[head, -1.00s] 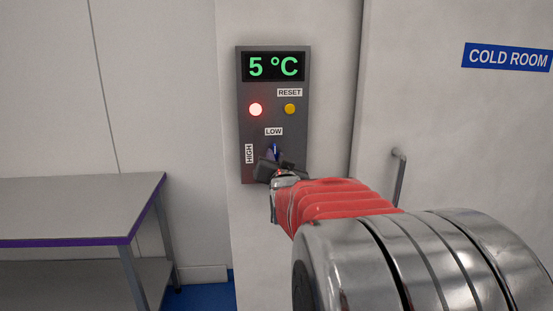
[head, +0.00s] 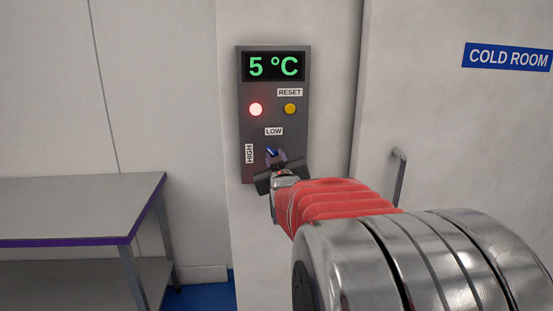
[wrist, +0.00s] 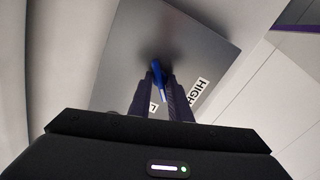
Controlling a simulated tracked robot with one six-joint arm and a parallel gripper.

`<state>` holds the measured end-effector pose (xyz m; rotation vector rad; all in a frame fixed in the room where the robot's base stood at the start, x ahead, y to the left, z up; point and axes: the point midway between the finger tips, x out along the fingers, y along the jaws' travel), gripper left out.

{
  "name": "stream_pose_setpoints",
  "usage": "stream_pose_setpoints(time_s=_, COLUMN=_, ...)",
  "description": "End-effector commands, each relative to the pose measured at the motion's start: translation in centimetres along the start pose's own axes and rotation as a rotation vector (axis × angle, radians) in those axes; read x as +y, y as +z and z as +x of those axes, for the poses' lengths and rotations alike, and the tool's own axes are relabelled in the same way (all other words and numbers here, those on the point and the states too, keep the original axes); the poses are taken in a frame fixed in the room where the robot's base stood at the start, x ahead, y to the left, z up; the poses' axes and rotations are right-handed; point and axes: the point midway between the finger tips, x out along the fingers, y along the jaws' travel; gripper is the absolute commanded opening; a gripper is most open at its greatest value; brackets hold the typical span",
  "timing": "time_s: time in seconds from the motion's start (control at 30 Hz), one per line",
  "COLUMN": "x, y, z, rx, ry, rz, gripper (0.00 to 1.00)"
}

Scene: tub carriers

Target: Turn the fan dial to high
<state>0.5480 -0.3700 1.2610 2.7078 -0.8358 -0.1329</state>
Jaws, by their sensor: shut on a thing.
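The fan dial is a small blue knob (head: 271,152) low on a grey control panel (head: 300,125). Its pointer tilts up and left, between the LOW label (head: 274,132) above it and the HIGH label (head: 249,154) to its left. My gripper (head: 276,158) is shut on the dial, coming from below right. In the wrist view, the two dark fingers (wrist: 161,82) stand on either side of the blue dial (wrist: 157,68). The HIGH label (wrist: 202,94) shows there to the right; the LOW label (wrist: 154,107) is partly hidden between the fingers.
A green 5 °C display (head: 274,66), a lit red lamp (head: 256,109) and a yellow RESET button (head: 290,109) are above the dial. A steel table (head: 75,205) stands left. A cold room door with a handle (head: 399,178) is at the right.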

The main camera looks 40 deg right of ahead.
Motion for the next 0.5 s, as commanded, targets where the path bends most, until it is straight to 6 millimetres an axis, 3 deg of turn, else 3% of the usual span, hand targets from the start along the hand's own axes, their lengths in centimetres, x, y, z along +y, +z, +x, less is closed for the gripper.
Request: stream_pose_setpoints(time_s=0.5, x=-0.08, y=0.38, z=-0.03, rx=-0.007, ry=-0.002, rz=-0.489, gripper=0.0)
